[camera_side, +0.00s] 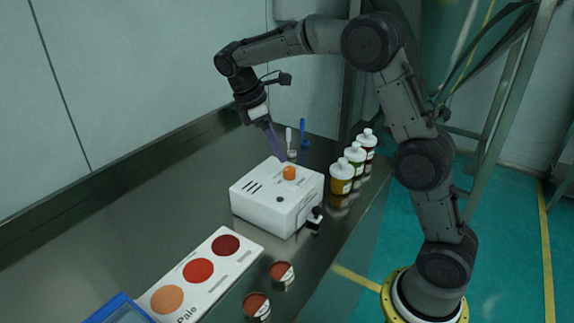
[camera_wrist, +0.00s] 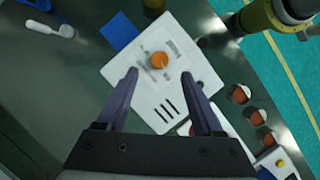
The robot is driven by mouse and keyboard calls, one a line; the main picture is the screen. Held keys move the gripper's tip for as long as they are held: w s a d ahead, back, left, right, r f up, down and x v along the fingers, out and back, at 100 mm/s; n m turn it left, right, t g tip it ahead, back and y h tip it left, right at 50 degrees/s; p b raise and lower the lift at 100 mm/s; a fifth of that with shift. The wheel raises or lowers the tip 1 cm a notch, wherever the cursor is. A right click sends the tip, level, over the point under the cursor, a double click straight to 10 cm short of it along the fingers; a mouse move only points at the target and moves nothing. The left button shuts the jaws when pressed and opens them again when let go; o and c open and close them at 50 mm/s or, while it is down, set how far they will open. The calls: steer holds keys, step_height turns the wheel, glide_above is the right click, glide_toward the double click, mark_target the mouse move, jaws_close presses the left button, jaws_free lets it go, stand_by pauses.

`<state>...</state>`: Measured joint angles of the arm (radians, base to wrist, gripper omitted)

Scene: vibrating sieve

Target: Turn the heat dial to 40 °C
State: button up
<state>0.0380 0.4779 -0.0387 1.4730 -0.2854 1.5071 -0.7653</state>
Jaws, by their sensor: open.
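The heat dial is a small orange knob (camera_side: 289,173) on top of a white box (camera_side: 262,207). In the wrist view the orange dial (camera_wrist: 159,60) sits on a printed label whose markings are too small to read, so its setting cannot be told. My gripper (camera_side: 281,157) points down and is just above and behind the dial in the side view. In the wrist view my gripper (camera_wrist: 160,74) is open, with its purple fingers spread wide. The dial appears between and slightly beyond the fingertips. No contact between fingers and dial shows.
Three white-capped bottles (camera_side: 355,157) stand right of the box. Bare metal bench lies left.

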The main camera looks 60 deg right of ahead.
mark_target(289, 169)
steer(key=x, duration=0.6)
steer(key=shift+s+d+f, duration=0.1)
steer(key=shift+f, duration=0.25)
jaws_close()
